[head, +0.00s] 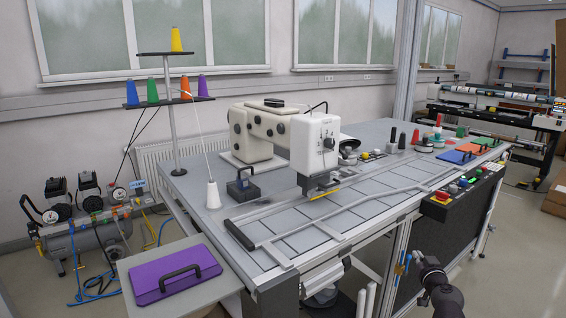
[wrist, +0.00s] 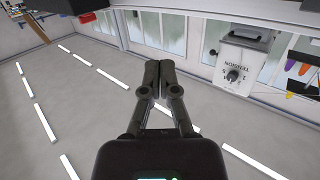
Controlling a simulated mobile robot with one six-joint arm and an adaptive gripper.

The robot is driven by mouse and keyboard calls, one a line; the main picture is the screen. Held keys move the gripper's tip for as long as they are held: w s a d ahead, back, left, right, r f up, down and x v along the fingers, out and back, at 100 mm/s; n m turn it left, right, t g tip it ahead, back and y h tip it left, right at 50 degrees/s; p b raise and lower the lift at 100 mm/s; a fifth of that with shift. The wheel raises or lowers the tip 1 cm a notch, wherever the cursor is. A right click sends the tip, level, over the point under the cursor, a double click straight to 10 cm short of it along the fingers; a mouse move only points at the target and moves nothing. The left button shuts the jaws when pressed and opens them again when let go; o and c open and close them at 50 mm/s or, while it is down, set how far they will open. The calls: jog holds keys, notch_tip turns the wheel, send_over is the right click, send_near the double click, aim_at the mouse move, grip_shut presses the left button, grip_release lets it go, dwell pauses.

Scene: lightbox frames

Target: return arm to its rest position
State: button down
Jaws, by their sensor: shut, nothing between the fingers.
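My arm shows at the bottom right of the head view, in front of the sewing table. In the wrist view my gripper (wrist: 158,77) is shut, its two dark fingers together with nothing between them. The fingers touch nothing that I can see. Behind them the wrist view shows windows, rows of white light strips and the white sewing machine head with its tension dial (wrist: 234,74). The wrist picture is tilted.
A sewing machine (head: 318,145) stands on a grey table (head: 215,215) with a metal frame (head: 330,232). A control panel (head: 463,190) is on the table's right front side. A purple case (head: 150,286) lies on a side table. A compressor (head: 85,240) stands at left.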

jog(key=s+a+f+n+g+y, duration=0.25)
jog(key=a+f+g, duration=0.2)
jog(key=a, duration=0.55)
jog(key=s+a+f+n+g+y, duration=0.1)
jog(key=a+f+g+y, duration=0.4)
jog(key=a, duration=0.4)
jog(key=s+a+f+m+g+h, duration=0.35)
jog(key=s+f+g+h, duration=0.3)
jog(key=s, duration=0.55)
notch_tip(320, 180, up, 14)
jog(key=n+p, duration=0.1)
jog(key=p, duration=1.3)
jog(key=shift+w+a+g, duration=0.2)
jog(key=shift+g, duration=0.2)
